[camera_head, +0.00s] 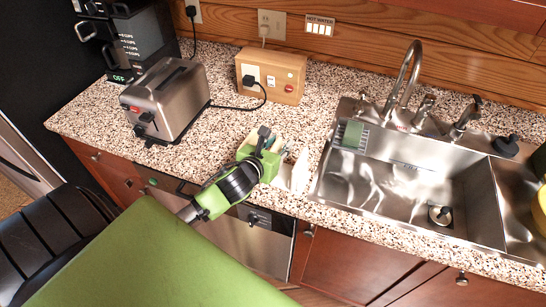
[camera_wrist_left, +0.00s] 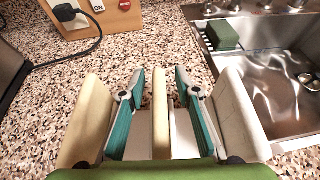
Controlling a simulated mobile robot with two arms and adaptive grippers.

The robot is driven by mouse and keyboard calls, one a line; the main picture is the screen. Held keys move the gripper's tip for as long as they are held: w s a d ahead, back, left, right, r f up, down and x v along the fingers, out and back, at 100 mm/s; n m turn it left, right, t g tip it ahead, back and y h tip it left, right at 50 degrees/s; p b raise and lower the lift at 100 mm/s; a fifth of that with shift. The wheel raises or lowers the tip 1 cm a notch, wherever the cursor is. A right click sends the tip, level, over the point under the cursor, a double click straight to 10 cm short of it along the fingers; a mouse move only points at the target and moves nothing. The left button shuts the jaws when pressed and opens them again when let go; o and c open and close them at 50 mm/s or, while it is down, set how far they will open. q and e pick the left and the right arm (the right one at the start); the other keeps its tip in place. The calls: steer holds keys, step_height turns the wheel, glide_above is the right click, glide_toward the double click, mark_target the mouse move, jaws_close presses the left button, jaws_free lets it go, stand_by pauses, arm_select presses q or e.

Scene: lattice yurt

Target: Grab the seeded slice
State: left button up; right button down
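My left gripper (camera_head: 266,146) is over the counter, left of the sink. In the left wrist view its two teal-padded fingers (camera_wrist_left: 160,80) are apart, one on each side of an upright, thin beige slice (camera_wrist_left: 160,112), with a narrow gap on both sides. Another pale slice-like slab (camera_wrist_left: 90,118) stands outside the left finger, and a paler one (camera_wrist_left: 240,112) outside the right finger. Seeds cannot be made out, so I cannot tell which is the seeded slice. What holds the slabs upright is mostly hidden by the gripper. My right gripper is not in view.
A steel toaster (camera_head: 168,100) stands left of my gripper, its cord running to a wooden outlet box (camera_head: 270,76) behind. The sink (camera_head: 410,185) with a green sponge (camera_head: 352,134) is at the right.

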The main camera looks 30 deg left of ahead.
arm_select(q)
steer(key=shift+w+f, duration=0.15)
steer(key=shift+w, duration=0.15)
steer(key=shift+c, duration=0.4)
jaws_close()
